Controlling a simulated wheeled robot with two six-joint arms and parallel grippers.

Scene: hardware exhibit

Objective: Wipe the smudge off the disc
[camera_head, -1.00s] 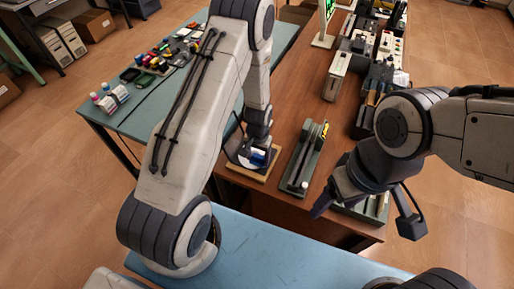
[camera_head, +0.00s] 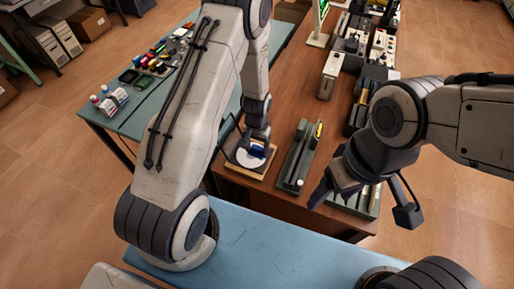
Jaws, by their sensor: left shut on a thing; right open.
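The disc (camera_head: 247,158) is pale and lies flat on a tan square board (camera_head: 235,169) at the brown table's near left edge. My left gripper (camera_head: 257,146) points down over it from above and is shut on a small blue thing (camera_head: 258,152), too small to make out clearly. The blue thing is at the disc's right part; whether it touches the disc I cannot tell. No smudge can be made out; the gripper hides part of the disc. My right gripper (camera_head: 362,203) is open and empty, above the table's near right corner.
A dark green tray (camera_head: 287,178) with long tools lies right of the board. Another tray (camera_head: 359,205) is partly under my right gripper. Several boxes and devices (camera_head: 330,75) stand farther back. The teal table (camera_head: 122,121) at left holds small coloured items.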

